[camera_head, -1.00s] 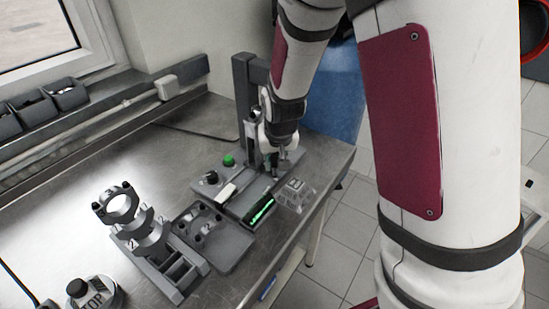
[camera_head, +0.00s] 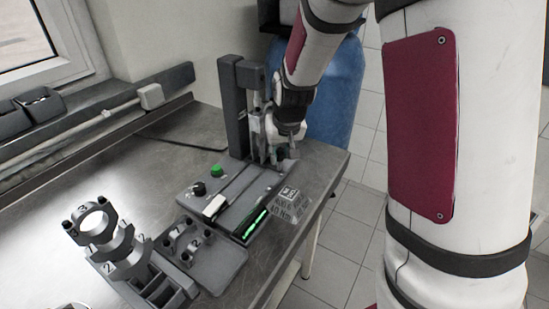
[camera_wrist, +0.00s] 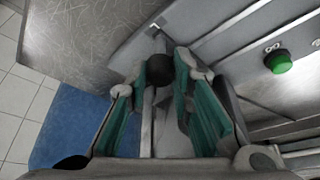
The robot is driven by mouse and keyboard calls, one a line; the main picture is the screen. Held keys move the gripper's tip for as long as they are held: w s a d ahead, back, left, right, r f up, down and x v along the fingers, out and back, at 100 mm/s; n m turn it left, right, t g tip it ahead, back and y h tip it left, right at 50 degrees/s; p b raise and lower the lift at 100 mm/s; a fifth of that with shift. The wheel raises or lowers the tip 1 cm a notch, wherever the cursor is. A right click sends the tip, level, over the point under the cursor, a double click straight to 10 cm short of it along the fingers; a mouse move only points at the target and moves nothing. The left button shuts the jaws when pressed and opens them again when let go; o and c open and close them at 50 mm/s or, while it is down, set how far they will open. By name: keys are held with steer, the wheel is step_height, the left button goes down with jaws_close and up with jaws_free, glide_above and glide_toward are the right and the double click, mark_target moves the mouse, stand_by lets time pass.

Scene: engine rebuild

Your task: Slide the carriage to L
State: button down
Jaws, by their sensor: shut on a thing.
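My gripper (camera_head: 284,156) is at the far end of the grey fixture (camera_head: 190,208), beside its upright column. In the wrist view its two green-padded fingers (camera_wrist: 161,80) are closed around a round black knob (camera_wrist: 160,69), which sits on a pale rod. The knob appears to be the carriage's handle; the carriage itself is mostly hidden behind my gripper in the head view. A dark track (camera_head: 240,196) runs along the fixture towards the near side. I cannot make out an L mark.
The fixture carries a green button (camera_head: 216,170), which also shows in the wrist view (camera_wrist: 279,62), and a lit green strip (camera_head: 256,222). Numbered bearing caps (camera_head: 97,222) stand near left. A blue barrel (camera_head: 338,95) is behind.

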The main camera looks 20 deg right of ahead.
steer(key=shift+w+d+r, duration=0.1)
steer(key=shift+w+d, duration=0.05)
steer(key=shift+d, duration=0.1)
steer(key=c, duration=1.4)
jaws_free()
steer(key=shift+c, duration=0.2)
steer(key=shift+a+r, duration=0.1)
steer(key=shift+r, duration=0.3)
steer(key=v, duration=1.1)
steer(key=shift+s, duration=0.3)
steer(key=s+a+r+n, duration=0.1)
steer(key=s+a+r, duration=0.1)
steer(key=s, duration=1)
steer(key=s+a+r, duration=0.2)
steer(key=s+r, duration=0.1)
steer(key=s, duration=0.9)
steer(key=shift+a+n+y, duration=0.25)
steer(key=shift+n+y, duration=0.05)
steer(key=shift+n, duration=0.1)
